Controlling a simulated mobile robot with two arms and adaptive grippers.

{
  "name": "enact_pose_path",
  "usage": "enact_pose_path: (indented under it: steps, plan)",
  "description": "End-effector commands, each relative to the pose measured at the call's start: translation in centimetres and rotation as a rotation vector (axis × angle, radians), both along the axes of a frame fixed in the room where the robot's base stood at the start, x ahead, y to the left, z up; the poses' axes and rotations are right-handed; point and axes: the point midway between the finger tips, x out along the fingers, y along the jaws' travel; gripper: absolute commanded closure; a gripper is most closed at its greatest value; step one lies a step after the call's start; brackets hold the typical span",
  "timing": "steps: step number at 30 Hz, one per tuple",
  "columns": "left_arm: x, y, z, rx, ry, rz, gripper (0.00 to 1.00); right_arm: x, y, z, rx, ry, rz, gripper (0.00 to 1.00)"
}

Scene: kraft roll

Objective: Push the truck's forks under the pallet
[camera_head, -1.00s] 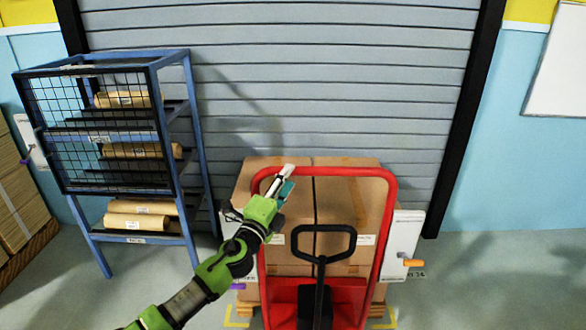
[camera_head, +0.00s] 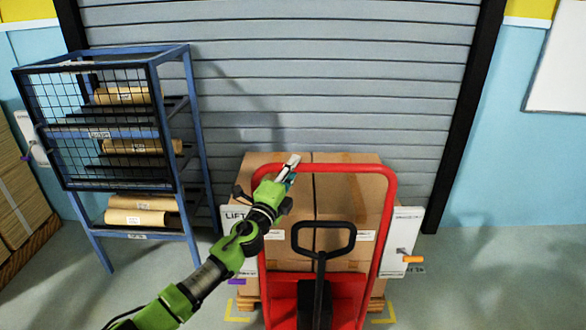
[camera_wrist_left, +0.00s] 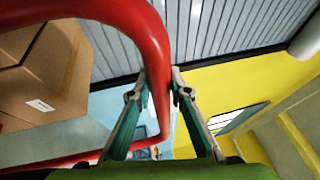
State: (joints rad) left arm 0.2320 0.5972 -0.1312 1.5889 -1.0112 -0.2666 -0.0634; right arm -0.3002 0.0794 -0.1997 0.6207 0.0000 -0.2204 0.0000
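The truck (camera_head: 390,212) is red, with a tall hoop frame, a black loop handle (camera_head: 324,252) and a low red body. It stands in front of a pallet (camera_head: 376,304) loaded with brown cartons (camera_head: 345,205). The truck hides most of the pallet, and its forks are not visible. My left gripper (camera_head: 291,166) is at the hoop's upper left. A carton (camera_wrist_left: 45,70) shows at left there. My right gripper is out of view.
A blue rack (camera_head: 190,130) with paper rolls stands at left. A grey shutter (camera_head: 300,90) is behind the cartons. White signs flank the load, the right one (camera_head: 402,235) near an orange peg. Yellow floor marks (camera_head: 232,312) lie by the pallet. Floor at right (camera_head: 490,275) is clear.

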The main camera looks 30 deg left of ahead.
Motion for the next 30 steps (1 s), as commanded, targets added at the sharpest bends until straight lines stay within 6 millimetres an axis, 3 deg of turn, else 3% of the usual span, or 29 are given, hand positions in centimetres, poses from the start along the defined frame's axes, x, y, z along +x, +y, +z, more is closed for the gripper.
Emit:
enact_pose_path:
  steps: [11, 18, 19, 21, 30]
  plan:
    - [-2.5, -1.8, -0.4, -0.004, 0.007, -0.006, 1.0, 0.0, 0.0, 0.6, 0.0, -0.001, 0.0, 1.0]
    - [-2.5, -1.8, -0.5, -0.002, 0.007, -0.006, 1.0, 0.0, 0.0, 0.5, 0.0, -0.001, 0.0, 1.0]
    - [-2.5, -1.7, -0.4, -0.002, 0.006, -0.006, 0.79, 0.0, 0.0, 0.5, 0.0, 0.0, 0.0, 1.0]
    - [-2.4, -1.7, -0.3, -0.001, 0.004, -0.004, 0.64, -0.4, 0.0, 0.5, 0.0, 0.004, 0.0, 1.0]
    - [-2.5, -1.5, -0.1, 0.0, 0.002, -0.001, 0.64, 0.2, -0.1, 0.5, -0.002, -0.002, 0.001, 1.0]
